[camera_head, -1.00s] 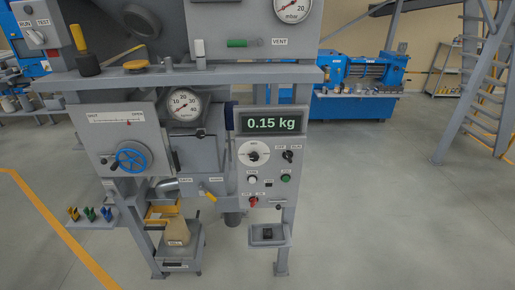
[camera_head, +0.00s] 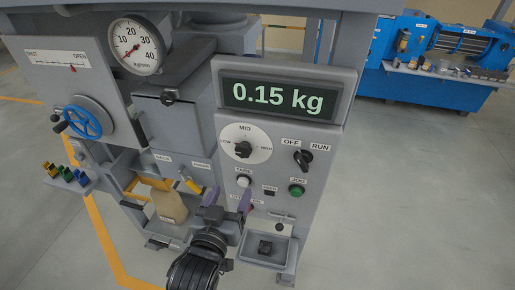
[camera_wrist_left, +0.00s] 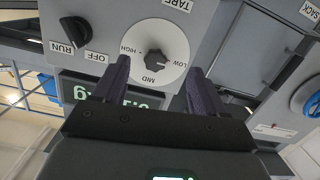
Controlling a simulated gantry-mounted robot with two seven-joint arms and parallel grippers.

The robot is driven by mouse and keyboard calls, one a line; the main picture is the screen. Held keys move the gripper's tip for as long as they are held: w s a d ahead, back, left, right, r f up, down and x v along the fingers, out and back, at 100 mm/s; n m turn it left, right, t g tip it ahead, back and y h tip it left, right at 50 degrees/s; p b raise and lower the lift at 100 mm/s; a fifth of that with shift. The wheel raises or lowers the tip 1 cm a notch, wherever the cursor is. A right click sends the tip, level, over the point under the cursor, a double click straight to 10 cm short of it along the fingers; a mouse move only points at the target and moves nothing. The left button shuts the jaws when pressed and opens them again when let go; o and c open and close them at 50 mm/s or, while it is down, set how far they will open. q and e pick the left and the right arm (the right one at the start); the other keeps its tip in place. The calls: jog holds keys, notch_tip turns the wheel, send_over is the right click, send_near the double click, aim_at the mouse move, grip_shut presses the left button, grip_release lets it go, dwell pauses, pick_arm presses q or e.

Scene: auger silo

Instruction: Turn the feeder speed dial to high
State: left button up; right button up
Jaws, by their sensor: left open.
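The feeder speed dial (camera_head: 243,149) is a black knob on a round white plate marked LOW, MID and HIGH, on the grey control panel below the 0.15 kg display. In the left wrist view the same dial (camera_wrist_left: 154,59) shows upside down, and its pointer appears to face LOW. My left gripper (camera_head: 229,200) is open and empty, in front of the panel and below the dial in the head view. In the left wrist view its two dark purple fingers (camera_wrist_left: 160,66) frame the dial on either side, apart from it. My right gripper is not in view.
An OFF/RUN switch (camera_head: 303,159) sits right of the dial. A white button (camera_head: 244,181) and a green button (camera_head: 296,190) are below. A small tray (camera_head: 268,248) juts out under the panel. A blue handwheel (camera_head: 82,118) is at left.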

aim_at(242, 152)
pick_arm(q)
jog(key=shift+m+t, duration=0.4)
jog(key=shift+t, duration=0.3)
jog(key=w+r, duration=0.1)
jog(key=w, duration=0.2)
jog(key=w+d+r+b, duration=0.1)
jog(key=w, duration=0.2)
jog(key=w+d+r, duration=0.1)
jog(key=w, duration=0.2)
jog(key=shift+w+d+b, duration=0.15)
jog(key=shift+d+b, duration=0.1)
jog(key=shift+b, duration=0.1)
jog(key=shift+x, duration=0.95)
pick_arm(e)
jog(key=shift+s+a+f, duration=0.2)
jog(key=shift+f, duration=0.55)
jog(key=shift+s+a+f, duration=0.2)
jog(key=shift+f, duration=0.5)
pick_arm(q)
jog(key=shift+f, duration=0.1)
jog(key=shift+c, duration=0.2)
jog(key=c, duration=1)
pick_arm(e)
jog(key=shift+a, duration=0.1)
